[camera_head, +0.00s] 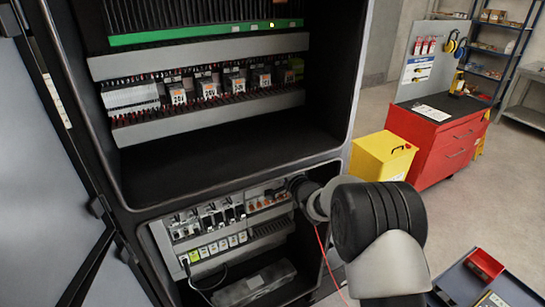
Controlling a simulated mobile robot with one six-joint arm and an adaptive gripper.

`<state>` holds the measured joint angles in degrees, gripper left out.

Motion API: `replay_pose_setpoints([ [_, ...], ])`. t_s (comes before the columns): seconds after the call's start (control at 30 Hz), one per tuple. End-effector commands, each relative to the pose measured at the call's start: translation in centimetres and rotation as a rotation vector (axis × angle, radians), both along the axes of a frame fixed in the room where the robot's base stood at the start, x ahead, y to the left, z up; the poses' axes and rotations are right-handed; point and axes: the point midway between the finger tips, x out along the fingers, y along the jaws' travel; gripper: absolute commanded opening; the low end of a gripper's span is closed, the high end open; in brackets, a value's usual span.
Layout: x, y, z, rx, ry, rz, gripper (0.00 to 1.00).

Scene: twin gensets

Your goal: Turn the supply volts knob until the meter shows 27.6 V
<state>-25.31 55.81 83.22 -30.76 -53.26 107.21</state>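I cannot make out the supply volts knob or a readable meter in the head view. My arm comes in from the lower right and reaches into the right side of the cabinet's lower compartment. The dark end of my arm, with my gripper (297,186), is at the right end of the upper row of small devices (262,198) there. Its fingers are too small and dark to see whether they are open or shut, or whether they touch anything. My wrist and forearm hide part of the compartment's right edge.
The open cabinet door (45,160) stands at left. The upper compartment holds rows of modules and wiring (215,85). A red cable (322,250) hangs by my arm. A yellow bin (380,157) and red tool cabinet (440,140) stand at right, with bare floor (480,205) before them.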

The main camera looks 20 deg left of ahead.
Motion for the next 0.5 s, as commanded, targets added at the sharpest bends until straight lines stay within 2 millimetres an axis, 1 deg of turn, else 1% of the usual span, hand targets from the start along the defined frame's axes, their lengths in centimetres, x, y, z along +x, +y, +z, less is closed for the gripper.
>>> replay_pose_setpoints([
  [0.27, -0.03, 0.02, -0.05, -0.001, 0.001, 0.001, 0.0],
  [0.3, -0.03, 0.02, -0.05, -0.001, 0.001, 0.001, 0.19],
  [0.5, -0.02, 0.02, -0.03, -0.001, 0.0, 0.0, 0.33],
])
